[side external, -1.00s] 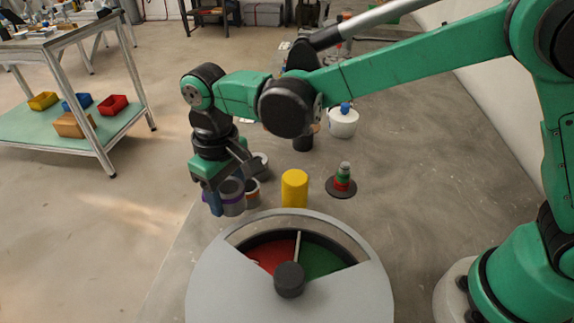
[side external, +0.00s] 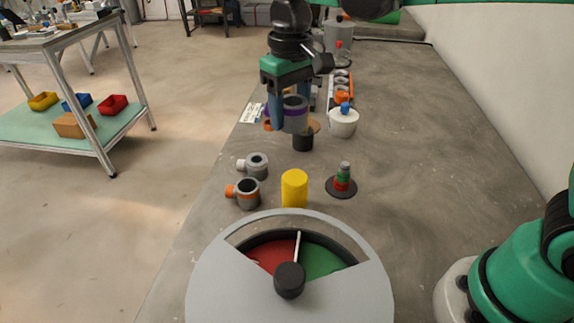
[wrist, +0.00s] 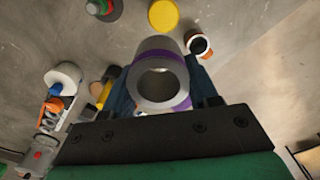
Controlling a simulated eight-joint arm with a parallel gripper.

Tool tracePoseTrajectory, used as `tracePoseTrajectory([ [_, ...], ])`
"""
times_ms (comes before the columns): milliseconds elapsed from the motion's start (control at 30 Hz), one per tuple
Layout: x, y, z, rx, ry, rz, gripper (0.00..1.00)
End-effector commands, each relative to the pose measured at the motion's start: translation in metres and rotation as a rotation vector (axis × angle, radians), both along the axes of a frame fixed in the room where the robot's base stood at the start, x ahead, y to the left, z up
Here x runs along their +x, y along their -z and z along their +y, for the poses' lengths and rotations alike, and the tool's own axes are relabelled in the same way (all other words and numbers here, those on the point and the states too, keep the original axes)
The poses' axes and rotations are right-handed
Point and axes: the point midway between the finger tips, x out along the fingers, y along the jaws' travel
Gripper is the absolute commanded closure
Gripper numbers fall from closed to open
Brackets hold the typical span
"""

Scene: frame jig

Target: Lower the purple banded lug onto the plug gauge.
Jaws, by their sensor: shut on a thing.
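The purple banded lug (side external: 294,113) is a grey ring-like part with a purple band. My gripper (side external: 288,122) is shut on it and holds it in the air near the black cylinder, back from the gauge. In the wrist view the lug (wrist: 160,58) sits between the blue fingers, with its round bore facing the camera. The likely plug gauge (side external: 342,179), a stepped red, green and grey pin on a dark round base, stands upright at right with nothing on it. It is at the top edge of the wrist view (wrist: 103,8), apart from the lug.
A yellow cylinder (side external: 294,189) stands left of the gauge. An orange-banded lug (side external: 244,194) and a white-ended lug (side external: 254,165) lie further left. A black cylinder (side external: 303,141) and a white pot (side external: 343,123) stand behind. A large dial (side external: 235,290) fills the front.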

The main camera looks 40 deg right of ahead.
Motion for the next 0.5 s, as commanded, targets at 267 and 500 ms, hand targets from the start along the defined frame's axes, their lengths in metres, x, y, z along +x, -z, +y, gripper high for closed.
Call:
tracePoseTrajectory([
  [267, -0.029, 0.032, -0.085, 0.0, 0.215, 0.0, 1.0],
  [500, -0.036, 0.047, -0.097, 0.0, 0.249, 0.0, 1.0],
])
